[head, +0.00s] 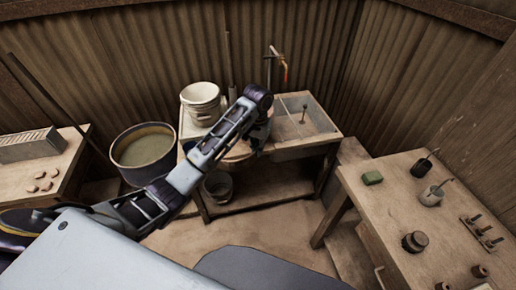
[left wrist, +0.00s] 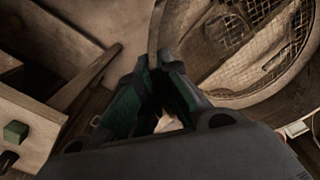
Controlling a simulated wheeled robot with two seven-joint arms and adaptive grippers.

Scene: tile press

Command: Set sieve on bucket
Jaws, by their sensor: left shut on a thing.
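My left gripper (head: 259,136) reaches over the wooden sink stand. In the left wrist view its fingers (left wrist: 160,72) are closed on the rim of the round sieve (left wrist: 207,97). The sieve's wire mesh lies to the right of the fingers, cut off by the picture edge. In the head view only part of the sieve (head: 238,155) shows, behind my arm. A white bucket (head: 200,94) stands upright on the left of the stand, to the left of my gripper. A darker bucket (head: 218,186) is on the lower shelf. My right gripper is not in view.
A large round tub (head: 143,172) stands left of the stand. The sink basin (head: 304,122) and a copper tap (head: 284,68) are right of my gripper. A workbench (head: 388,213) with a green block (head: 372,177) and small tools is at the right. The floor in front is clear.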

